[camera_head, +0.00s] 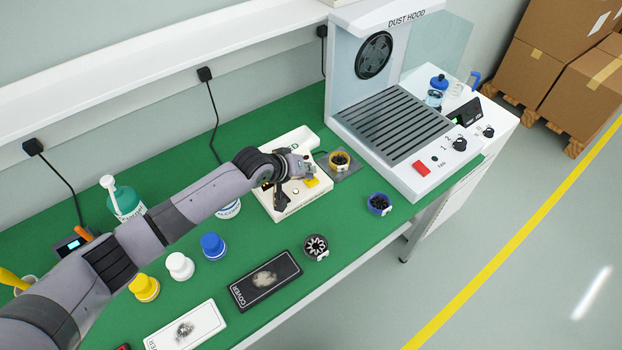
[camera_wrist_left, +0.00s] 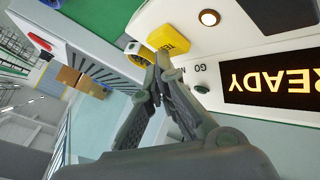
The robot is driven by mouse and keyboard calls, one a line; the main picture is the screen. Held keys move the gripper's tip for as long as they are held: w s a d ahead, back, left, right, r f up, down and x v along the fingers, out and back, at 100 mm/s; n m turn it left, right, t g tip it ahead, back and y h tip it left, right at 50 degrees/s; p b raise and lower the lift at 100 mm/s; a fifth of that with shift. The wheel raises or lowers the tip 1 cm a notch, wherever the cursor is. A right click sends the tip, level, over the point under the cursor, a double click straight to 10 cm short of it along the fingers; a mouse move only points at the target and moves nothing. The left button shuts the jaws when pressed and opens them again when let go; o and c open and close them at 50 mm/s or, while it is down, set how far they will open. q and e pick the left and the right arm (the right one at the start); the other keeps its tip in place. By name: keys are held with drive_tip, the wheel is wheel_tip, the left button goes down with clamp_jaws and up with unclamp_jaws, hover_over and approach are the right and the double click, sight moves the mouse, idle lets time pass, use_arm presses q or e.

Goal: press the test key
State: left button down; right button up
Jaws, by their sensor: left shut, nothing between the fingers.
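The test device is a cream box (camera_head: 290,207) on the green bench, beside the dust hood. Its yellow key (camera_head: 311,183) sits on the top near the right edge; in the left wrist view the key (camera_wrist_left: 168,38) bears partly readable lettering starting "TE". A dark display (camera_wrist_left: 270,85) there reads READY, upside down in the picture. My left gripper (camera_head: 305,167) is over the box, close to the key. In the left wrist view its fingertips (camera_wrist_left: 160,65) are together, empty, and appear right at the key's edge; I cannot tell whether they touch it. My right gripper is not in view.
The dust hood (camera_head: 395,125) stands behind right.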

use_arm(q)
drive_tip(key=shift+f, duration=0.45)
drive_tip(key=shift+r, duration=0.15)
idle(0.4)
drive_tip(key=shift+r+p, duration=0.75)
drive_tip(key=shift+p, duration=0.1)
wheel_tip(320, 180, up, 5)
drive_tip(key=p, duration=0.5)
drive_tip(key=shift+r, duration=0.1)
idle(0.5)
